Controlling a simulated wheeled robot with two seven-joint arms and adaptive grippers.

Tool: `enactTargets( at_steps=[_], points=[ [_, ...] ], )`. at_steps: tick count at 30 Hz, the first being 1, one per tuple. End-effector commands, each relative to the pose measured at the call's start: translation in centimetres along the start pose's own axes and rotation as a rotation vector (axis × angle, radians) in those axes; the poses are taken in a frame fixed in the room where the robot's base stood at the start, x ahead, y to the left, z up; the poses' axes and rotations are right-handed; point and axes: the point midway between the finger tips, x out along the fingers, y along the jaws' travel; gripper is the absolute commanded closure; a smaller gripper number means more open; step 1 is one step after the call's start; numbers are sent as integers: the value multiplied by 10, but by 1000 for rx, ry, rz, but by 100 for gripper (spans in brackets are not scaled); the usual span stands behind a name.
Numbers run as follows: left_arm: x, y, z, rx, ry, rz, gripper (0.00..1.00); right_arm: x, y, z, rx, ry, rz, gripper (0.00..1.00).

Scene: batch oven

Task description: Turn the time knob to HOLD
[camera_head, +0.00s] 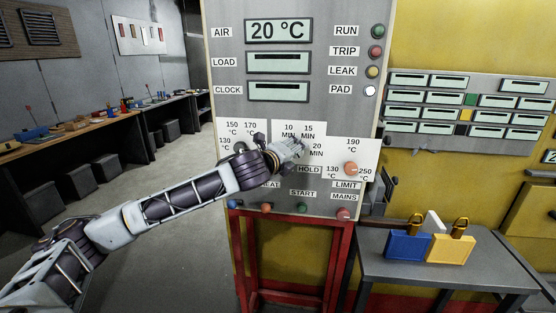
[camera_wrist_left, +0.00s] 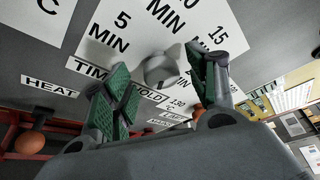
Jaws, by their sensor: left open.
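The grey time knob (camera_wrist_left: 160,70) shows in the left wrist view between my left gripper's two green-padded fingers, with gaps on both sides. My left gripper (camera_head: 288,151) is open at the time dial in the head view and covers the knob there; it also shows in the left wrist view (camera_wrist_left: 163,80). I cannot tell if the fingers reach around the knob or stop just short of it. The HOLD label (camera_head: 309,170) is right below the gripper. The dial also carries 5, 10, 15 and 20 MIN marks. Which mark the knob points to is unclear. My right gripper is not in view.
The oven panel (camera_head: 222,60) has a display reading 20 °C (camera_head: 279,31). An orange-red limit knob (camera_head: 351,169) is right of the dial. A heat knob (camera_head: 240,148) is left, close to my forearm. Buttons line the panel's lower edge.

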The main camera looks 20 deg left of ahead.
Motion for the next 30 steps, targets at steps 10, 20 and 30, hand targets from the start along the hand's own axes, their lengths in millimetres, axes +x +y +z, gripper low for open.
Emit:
enactTargets(
  at_steps=[10, 20, 30],
  points=[
    [-37, 0, 0, 1, 1, 0, 42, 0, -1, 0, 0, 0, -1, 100],
    [-71, 0, 0, 1, 0, 1, 42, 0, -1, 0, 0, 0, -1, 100],
    [-96, 0, 0, 1, 1, 0, 42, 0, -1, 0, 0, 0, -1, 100]
  ],
)
